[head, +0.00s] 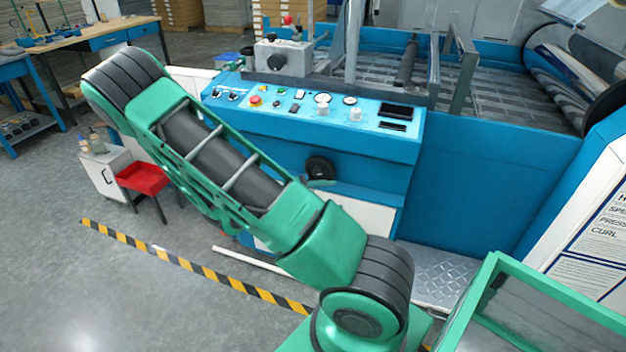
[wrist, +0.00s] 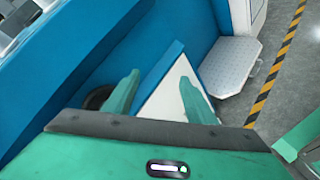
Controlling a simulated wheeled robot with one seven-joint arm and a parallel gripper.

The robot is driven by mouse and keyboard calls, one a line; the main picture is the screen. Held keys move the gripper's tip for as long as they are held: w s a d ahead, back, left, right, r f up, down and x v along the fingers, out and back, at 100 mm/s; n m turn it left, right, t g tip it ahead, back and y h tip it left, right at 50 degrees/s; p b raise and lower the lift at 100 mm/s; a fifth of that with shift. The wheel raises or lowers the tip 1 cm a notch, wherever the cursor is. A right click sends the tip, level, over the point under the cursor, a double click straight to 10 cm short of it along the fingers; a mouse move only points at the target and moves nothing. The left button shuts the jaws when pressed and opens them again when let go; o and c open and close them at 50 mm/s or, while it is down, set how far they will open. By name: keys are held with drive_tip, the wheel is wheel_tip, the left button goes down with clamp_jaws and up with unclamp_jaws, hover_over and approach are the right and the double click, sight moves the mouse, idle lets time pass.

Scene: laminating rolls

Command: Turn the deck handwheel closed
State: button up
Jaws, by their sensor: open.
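A black handwheel (head: 319,167) sits on the blue front of the machine, below the control panel. In the wrist view a dark round rim (wrist: 97,97), which looks like the same wheel, shows at the left, partly hidden behind a finger. My gripper (wrist: 158,98) is open and empty, its two green fingers apart. The left finger overlaps the wheel's edge in the picture; I cannot tell whether it touches. In the head view my arm hides most of the gripper; a small green piece just below the wheel may be a fingertip.
The control panel (head: 310,107) with knobs and buttons lies above the wheel. A white panel (wrist: 172,98) shows between the fingers. A metal step plate (head: 440,277) stands at the machine's foot. A yellow-black floor stripe (head: 190,262) borders open grey floor.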

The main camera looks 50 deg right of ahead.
sight(317, 174)
drive_tip(key=w+a+f+n+t+h, duration=0.1)
drive_tip(key=w+f+n+t+h, duration=0.3)
drive_tip(key=w+n+t, duration=0.8)
drive_tip(key=d, duration=0.3)
drive_tip(key=w+d+n+g, duration=0.1)
drive_tip(key=d, duration=0.2)
drive_tip(key=d+f+n+g, duration=0.1)
drive_tip(key=d, duration=0.2)
drive_tip(key=shift+w+d+f+y, duration=0.1)
drive_tip(key=shift+w+d+y, duration=0.2)
drive_tip(key=shift+y, duration=0.1)
drive_tip(key=c, duration=1)
